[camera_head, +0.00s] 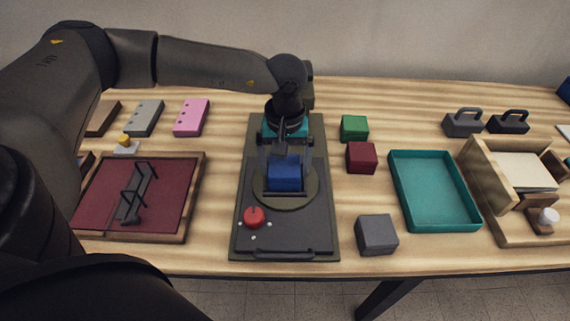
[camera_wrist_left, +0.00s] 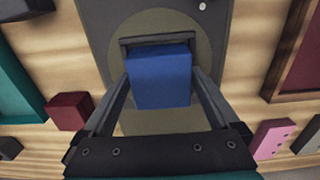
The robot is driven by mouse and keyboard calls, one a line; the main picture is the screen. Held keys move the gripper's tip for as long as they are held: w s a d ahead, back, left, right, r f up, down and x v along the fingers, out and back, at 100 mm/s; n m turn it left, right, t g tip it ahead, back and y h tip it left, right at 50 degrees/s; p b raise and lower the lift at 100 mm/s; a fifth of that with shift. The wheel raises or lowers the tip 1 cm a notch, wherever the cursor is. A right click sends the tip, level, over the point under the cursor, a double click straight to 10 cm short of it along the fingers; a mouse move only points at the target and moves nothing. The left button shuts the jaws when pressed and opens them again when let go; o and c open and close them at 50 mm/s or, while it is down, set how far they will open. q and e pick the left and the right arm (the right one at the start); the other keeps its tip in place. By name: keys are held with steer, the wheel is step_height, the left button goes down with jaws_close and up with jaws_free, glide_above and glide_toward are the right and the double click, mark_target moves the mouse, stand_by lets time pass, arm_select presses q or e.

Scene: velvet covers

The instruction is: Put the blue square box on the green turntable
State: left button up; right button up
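The blue square box (camera_head: 285,176) is over the round olive-green turntable (camera_head: 272,202), towards its far half. In the left wrist view the box (camera_wrist_left: 160,76) sits between the fingers, with the turntable disc (camera_wrist_left: 150,122) behind it. My left gripper (camera_head: 285,172) points down, one finger close against each side of the box, and appears shut on it. I cannot tell whether the box's underside touches the disc. A dark bar (camera_wrist_left: 160,39) runs just beyond the box in the wrist view. My right gripper is not in view.
The turntable is on a dark base plate (camera_head: 312,235) with a red knob (camera_head: 254,217). Red (camera_head: 361,158), green (camera_head: 354,128) and grey (camera_head: 376,235) blocks stand to its right, before a teal tray (camera_head: 435,190). A maroon tray (camera_head: 170,200) lies left.

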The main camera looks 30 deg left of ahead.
mark_target(285, 165)
arm_select(q)
steer(key=shift+r, duration=0.2)
step_height(285, 165, up, 12)
steer(key=shift+p, duration=1.05)
steer(key=shift+s, duration=0.1)
